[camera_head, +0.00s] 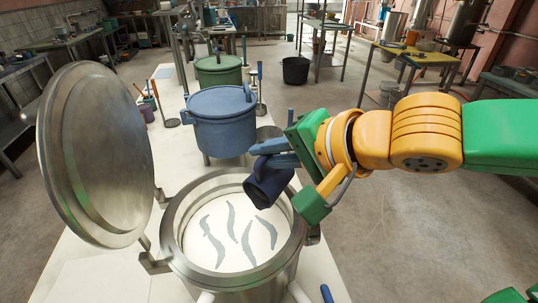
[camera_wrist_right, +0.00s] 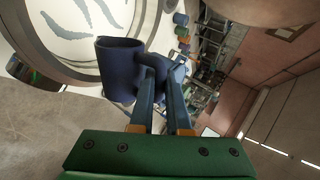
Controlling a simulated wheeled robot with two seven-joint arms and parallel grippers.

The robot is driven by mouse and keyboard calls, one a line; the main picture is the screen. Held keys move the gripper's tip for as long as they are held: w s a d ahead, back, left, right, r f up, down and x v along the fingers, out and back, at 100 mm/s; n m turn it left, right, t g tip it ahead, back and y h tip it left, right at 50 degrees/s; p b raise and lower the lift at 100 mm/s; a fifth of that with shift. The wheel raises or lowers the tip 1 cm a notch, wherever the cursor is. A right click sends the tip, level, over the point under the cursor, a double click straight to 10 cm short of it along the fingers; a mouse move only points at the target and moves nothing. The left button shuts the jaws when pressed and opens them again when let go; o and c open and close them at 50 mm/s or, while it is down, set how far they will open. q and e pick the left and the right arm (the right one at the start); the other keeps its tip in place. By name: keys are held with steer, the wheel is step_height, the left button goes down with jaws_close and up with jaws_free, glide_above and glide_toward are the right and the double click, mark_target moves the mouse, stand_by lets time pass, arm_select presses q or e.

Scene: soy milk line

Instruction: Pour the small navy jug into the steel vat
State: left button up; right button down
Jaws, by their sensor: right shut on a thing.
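The small navy jug (camera_head: 268,184) is tilted over the right part of the steel vat's (camera_head: 176,240) open mouth, its lower end inside the rim line. My right gripper (camera_head: 281,153) is shut on the jug's handle side. In the right wrist view the navy jug (camera_wrist_right: 118,68) hangs from the fingers (camera_wrist_right: 160,90), with part of the vat (camera_wrist_right: 50,58) behind it. The vat holds white liquid with grey wavy marks. No stream from the jug can be made out. The vat's round lid (camera_head: 92,150) stands open on the left.
A blue pot (camera_head: 220,125) with a lid stands just behind the vat on the white table (camera_head: 105,268), and a green pot (camera_head: 218,72) is farther back. Long-handled tools (camera_head: 168,121) stand beside them. Open floor lies to the right.

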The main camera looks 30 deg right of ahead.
steer(key=shift+a+f+b, duration=0.15)
steer(key=shift+b, duration=0.35)
steer(key=shift+s+a+n+h+b, duration=0.25)
steer(key=shift+a+n+h+b, duration=0.1)
steer(key=shift+b, duration=0.1)
steer(key=shift+a+r, duration=0.2)
steer(key=shift+d+r, duration=0.1)
stand_by(0.7)
